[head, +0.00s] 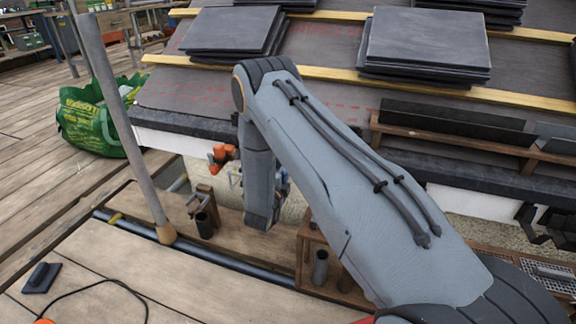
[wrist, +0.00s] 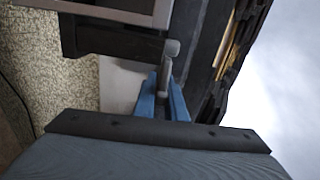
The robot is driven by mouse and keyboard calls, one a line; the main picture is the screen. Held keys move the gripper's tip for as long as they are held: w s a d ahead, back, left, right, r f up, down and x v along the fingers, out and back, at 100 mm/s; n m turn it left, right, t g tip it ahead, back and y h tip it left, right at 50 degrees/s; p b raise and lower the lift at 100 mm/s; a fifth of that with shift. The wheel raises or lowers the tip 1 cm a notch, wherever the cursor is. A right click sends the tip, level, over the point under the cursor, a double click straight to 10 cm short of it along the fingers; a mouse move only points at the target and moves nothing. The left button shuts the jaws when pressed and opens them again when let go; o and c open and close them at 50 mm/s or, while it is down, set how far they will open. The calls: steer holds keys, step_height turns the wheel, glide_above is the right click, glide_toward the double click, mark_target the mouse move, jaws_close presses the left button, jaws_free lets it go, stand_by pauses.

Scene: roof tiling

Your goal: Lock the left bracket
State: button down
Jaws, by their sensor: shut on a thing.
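In the wrist view, my gripper (wrist: 163,96) has two blue fingers closed on a slim grey lever (wrist: 171,50) with a rounded end. A dark bar (wrist: 105,38) lies beside the lever, and a grey metal piece (wrist: 125,9) sits at the top edge. I cannot tell which of these parts belong to the left bracket, or whether it is locked. In the head view, my arm hides most of the gripper; only a little blue shows behind the arm, near the white eaves board (head: 185,146).
An orange tool-like object (head: 222,154) is just left of my arm by the eaves. A grey pole (head: 120,120) stands left of it. Stacks of dark tiles (head: 425,42) lie on the roof. A wooden box (head: 313,262) stands below the arm. A green bag (head: 92,118) is at left.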

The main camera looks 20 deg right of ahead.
steer(key=shift+f+m, duration=0.2)
steer(key=shift+m, duration=0.2)
steer(key=c, duration=1.8)
jaws_free()
steer(key=p+v, duration=0.2)
steer(key=v, duration=0.6)
